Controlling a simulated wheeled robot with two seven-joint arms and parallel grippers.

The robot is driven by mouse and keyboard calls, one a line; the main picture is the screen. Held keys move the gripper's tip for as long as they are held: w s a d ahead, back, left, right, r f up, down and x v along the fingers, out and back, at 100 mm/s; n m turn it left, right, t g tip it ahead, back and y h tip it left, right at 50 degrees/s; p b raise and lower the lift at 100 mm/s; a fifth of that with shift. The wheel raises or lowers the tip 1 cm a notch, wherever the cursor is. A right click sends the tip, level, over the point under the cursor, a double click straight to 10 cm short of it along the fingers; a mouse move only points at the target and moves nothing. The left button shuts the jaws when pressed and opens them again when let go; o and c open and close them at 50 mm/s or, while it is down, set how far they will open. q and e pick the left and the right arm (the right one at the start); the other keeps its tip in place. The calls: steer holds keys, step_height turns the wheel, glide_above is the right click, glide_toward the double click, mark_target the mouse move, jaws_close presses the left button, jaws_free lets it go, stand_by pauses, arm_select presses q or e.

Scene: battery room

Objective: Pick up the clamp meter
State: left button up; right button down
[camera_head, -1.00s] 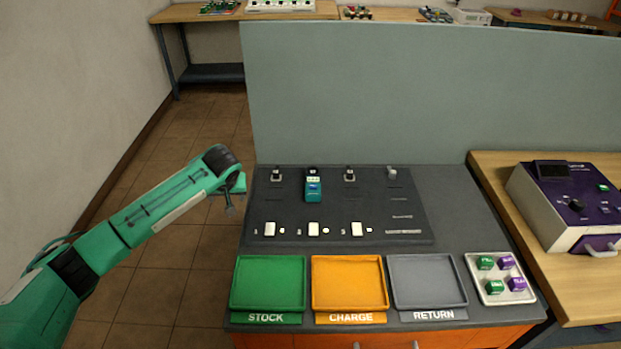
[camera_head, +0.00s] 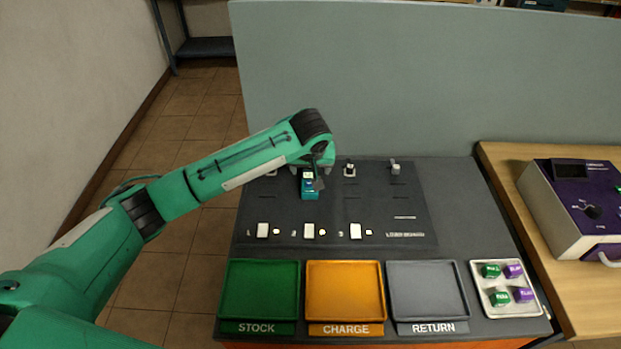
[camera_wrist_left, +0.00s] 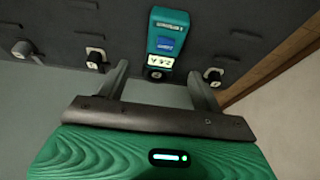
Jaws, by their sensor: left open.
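A teal block-shaped device (camera_head: 309,189) with a blue label and a pale marked strip stands at the second position of the dark panel. It also shows in the left wrist view (camera_wrist_left: 168,38), upside down. I cannot tell for sure whether it is the clamp meter; no other likely one shows clearly. My left gripper (camera_head: 319,180) is beside and above it, partly covering its right side in the head view. In the left wrist view the gripper's (camera_wrist_left: 160,85) fingers are open, with the device's near end ahead of the gap. Nothing is held. My right gripper is out of view.
The dark panel (camera_head: 373,210) has small posts and white switches. Green (camera_head: 258,287), orange (camera_head: 345,290) and grey (camera_head: 428,289) trays lie in front. A small tray (camera_head: 507,307) holds green and purple cubes. A purple-and-white instrument (camera_head: 585,208) stands right. A grey partition (camera_head: 420,80) rises behind.

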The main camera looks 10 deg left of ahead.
mark_target(310, 175)
arm_select(q)
steer(key=shift+w+a+f, duration=0.1)
steer(key=shift+w+f, duration=0.1)
steer(key=shift+f, duration=0.25)
steer(key=p+x, duration=0.1)
steer(key=x, duration=0.2)
steer(key=shift+w+f+p, duration=0.2)
steer(key=shift+w+p, duration=0.05)
steer(key=shift+p, duration=0.05)
steer(key=shift+w+a+f, duration=0.1)
steer(key=shift+w+f, duration=0.05)
steer(key=shift+f, duration=0.3)
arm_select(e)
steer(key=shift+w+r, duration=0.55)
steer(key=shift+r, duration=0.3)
arm_select(q)
steer(key=c, duration=1.3)
steer(key=shift+r, duration=0.1)
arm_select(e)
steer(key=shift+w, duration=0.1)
